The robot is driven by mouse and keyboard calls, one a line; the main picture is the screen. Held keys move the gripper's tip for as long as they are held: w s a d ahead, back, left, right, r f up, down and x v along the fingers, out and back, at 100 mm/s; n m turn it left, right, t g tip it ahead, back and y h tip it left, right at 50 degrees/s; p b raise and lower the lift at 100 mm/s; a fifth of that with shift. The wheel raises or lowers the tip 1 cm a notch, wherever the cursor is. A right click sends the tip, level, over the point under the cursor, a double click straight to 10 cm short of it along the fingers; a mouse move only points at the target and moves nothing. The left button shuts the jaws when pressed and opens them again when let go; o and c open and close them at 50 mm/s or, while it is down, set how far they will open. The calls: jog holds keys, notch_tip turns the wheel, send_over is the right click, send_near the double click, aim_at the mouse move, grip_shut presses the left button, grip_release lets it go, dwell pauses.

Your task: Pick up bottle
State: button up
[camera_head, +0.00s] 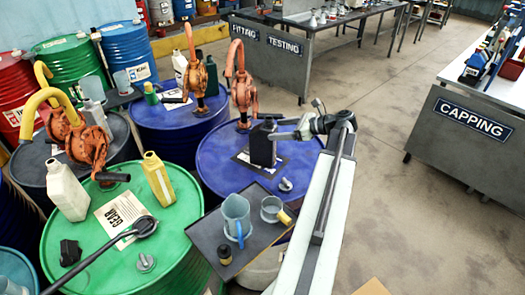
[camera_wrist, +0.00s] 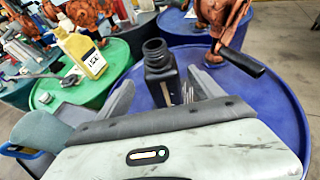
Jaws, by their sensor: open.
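A black bottle (camera_head: 262,146) with an open neck stands upright on the near blue drum (camera_head: 220,172). In the wrist view the bottle (camera_wrist: 158,66) stands ahead, framed by the two grey fingers of my gripper (camera_wrist: 162,88). The fingers are open, with a visible gap on each side of the bottle. In the head view my gripper (camera_head: 285,134) reaches in from the right, its tips at the bottle's right side. I cannot tell how far the fingers reach around it. The bottle's lower part is hidden by my gripper in the wrist view.
An orange hand pump (camera_head: 242,88) stands behind the bottle; its black handle (camera_wrist: 242,62) is close on the right. A tray (camera_head: 207,236) holds a blue jug (camera_head: 236,215) and a clear cup (camera_head: 270,208). A yellow bottle (camera_head: 158,178) and a white bottle (camera_head: 66,190) stand on the green drum (camera_head: 185,245).

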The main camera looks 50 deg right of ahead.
aim_at(275, 143)
notch_tip(275, 143, down, 6)
jog(key=b, duration=0.5)
jog(key=shift+s+f, duration=0.1)
jog(key=shift+b+x, duration=0.65)
jog(key=shift+x, duration=0.75)
jog(key=shift+w+f, duration=0.2)
jog(key=shift+w, duration=0.1)
jog(key=b+x, duration=0.2)
jog(key=x, duration=0.2)
jog(key=shift+w+f, duration=0.15)
grip_shut()
